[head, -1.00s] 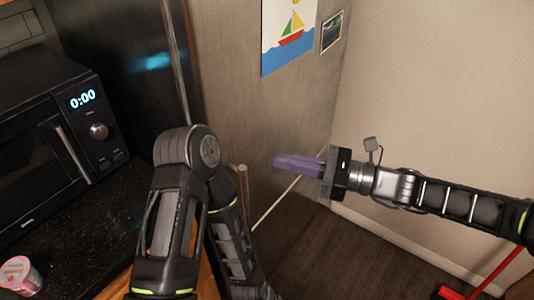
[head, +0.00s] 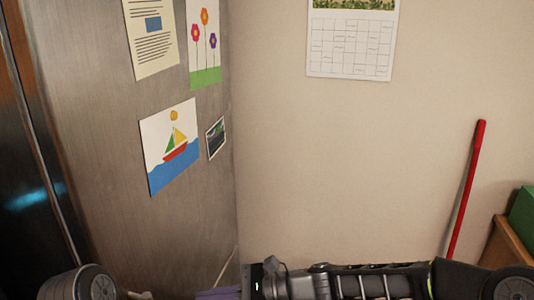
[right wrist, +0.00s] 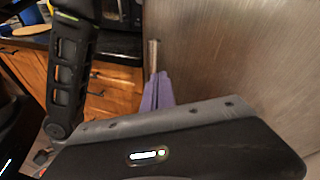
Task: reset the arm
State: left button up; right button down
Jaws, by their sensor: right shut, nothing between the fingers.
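My right gripper (head: 220,293) shows at the bottom edge of the head view, its purple fingers partly cut off. Its arm comes in from the right along the bottom. In the right wrist view, the purple fingers (right wrist: 157,93) lie together, shut and empty, near a grey metal panel. Only a rounded joint of my left arm shows at the bottom left of the head view. A dark link of that arm stands at the left of the right wrist view. My left gripper is not visible.
A grey fridge side (head: 90,120) with a sailboat drawing (head: 172,147) fills the left. A beige wall with a calendar (head: 350,45) lies behind. A red pole (head: 467,185) leans at the right, near a green box (head: 522,212). Wooden cabinets (right wrist: 105,85) show in the wrist view.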

jog(key=s+d+f+n+t+h, duration=0.1)
jog(key=s+d+f+n+h, duration=0.15)
jog(key=f, duration=0.55)
jog(key=s+d+f+n+h, duration=0.1)
jog(key=d+f+n+h, duration=0.2)
jog(key=f, duration=0.5)
jog(key=s+d+f+n+t+h, duration=0.1)
jog(key=d+f+h, duration=0.1)
jog(key=d+f, duration=0.45)
jog(key=s+d+f+n+h, duration=0.2)
jog(key=s+d+f+n, duration=0.1)
jog(key=s+f, duration=0.4)
jog(key=s+d+f+n+g+h, duration=0.1)
jog(key=s+d+f+n, duration=0.2)
jog(key=s+d+f, duration=0.2)
jog(key=s+f, duration=0.2)
jog(key=s, duration=0.1)
jog(key=shift+s+d+f+n+h, duration=0.2)
jog(key=shift+s+d+n+h, duration=0.15)
jog(key=shift+d, duration=0.05)
